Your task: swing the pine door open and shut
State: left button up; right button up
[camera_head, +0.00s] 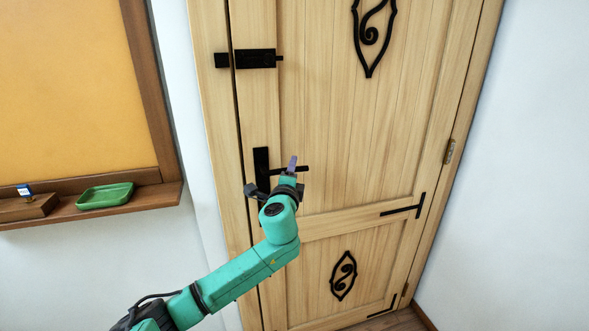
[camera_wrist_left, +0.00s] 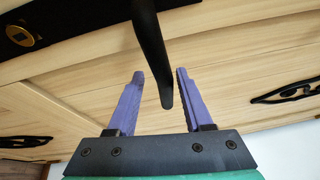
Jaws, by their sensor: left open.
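The pine door (camera_head: 330,130) stands in its frame with a thin dark gap along its left edge; it looks shut or nearly so. A black lever handle (camera_head: 262,168) on a black plate sits at the door's left side. My left gripper (camera_head: 292,166) is at the lever, its purple fingers open. In the left wrist view the black lever (camera_wrist_left: 152,50) passes between the two spread fingers (camera_wrist_left: 160,80), with a visible gap on each side. The plate (camera_wrist_left: 20,32) with a brass keyhole shows at upper left. My right gripper is not in view.
A black bolt (camera_head: 255,58) is on the door above the handle. A hinge (camera_head: 449,151) is on the right edge. At left, a wooden ledge (camera_head: 150,196) under an orange board holds a green tray (camera_head: 104,197) and a small box on a wooden block (camera_head: 26,207).

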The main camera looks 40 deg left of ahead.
pick_arm(q)
jog(key=shift+s+d+r, duration=0.25)
jog(key=shift+d+r, duration=0.1)
jog(key=shift+r, duration=0.05)
grip_shut()
jog(key=shift+a, duration=0.1)
